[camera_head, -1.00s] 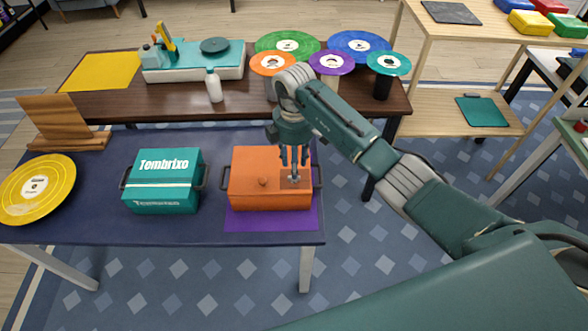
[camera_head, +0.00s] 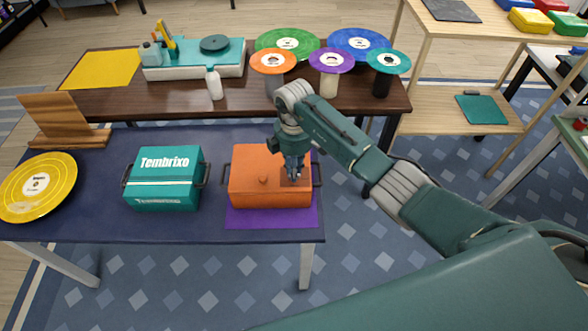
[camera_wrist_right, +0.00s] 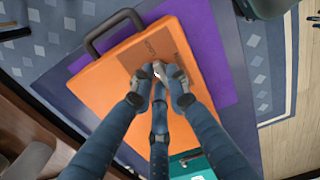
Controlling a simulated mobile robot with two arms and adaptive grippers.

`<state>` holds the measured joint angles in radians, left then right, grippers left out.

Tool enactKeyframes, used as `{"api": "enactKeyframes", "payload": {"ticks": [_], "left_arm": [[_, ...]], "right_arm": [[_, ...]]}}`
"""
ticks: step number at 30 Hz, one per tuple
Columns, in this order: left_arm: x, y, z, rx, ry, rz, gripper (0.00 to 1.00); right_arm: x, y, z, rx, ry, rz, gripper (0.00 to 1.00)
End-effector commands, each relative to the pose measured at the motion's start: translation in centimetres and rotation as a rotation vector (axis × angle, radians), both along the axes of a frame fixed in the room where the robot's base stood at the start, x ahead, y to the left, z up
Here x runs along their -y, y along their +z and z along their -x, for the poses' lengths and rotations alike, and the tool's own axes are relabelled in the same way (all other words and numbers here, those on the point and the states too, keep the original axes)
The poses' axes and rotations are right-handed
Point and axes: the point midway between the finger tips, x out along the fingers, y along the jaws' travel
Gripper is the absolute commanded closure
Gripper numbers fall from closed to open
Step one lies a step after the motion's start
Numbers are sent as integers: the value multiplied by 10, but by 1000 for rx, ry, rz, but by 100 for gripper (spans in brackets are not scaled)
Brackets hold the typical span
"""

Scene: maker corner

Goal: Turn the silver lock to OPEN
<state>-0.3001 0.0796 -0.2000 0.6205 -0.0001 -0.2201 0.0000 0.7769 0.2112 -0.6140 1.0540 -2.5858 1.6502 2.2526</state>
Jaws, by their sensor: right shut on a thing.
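The orange box (camera_head: 255,185) stands on a purple mat (camera_head: 240,220) at the right end of the dark blue table. My right gripper (camera_head: 293,178) points down at the right part of its lid and is shut. In the right wrist view, its fingers (camera_wrist_right: 157,84) close around the small silver lock (camera_wrist_right: 158,67), which sits on a brown patch (camera_wrist_right: 135,60) of the orange lid. The fingers hide most of the lock, so its turn angle cannot be told. Small lettering beside it is too blurred to read. My left gripper is not in view.
A teal Tembrixo box (camera_head: 165,190) stands left of the orange box. A yellow disc (camera_head: 60,190) and a wooden stand (camera_head: 55,115) are at the table's left end. Behind, a brown table (camera_head: 130,103) holds a white bottle (camera_head: 214,85) and several coloured discs on stands.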

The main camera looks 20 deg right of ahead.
Motion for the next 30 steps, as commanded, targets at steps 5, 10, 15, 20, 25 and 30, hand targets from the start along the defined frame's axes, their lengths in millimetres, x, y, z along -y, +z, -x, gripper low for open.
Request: {"api": "enactKeyframes", "payload": {"ticks": [5,10,15,20,25,30], "left_arm": [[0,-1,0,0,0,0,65],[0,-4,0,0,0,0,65],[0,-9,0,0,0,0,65],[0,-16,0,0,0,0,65],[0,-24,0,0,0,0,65],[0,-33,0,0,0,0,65]], "right_arm": [[1,0,-1,2,22,2,100],[1,0,-1,3,94,2,100],[1,0,-2,3,216,3,100],[0,-1,-2,4,364,3,100],[-1,-1,-2,4,526,3,100],[-2,-1,-2,4,688,3,100]]}}
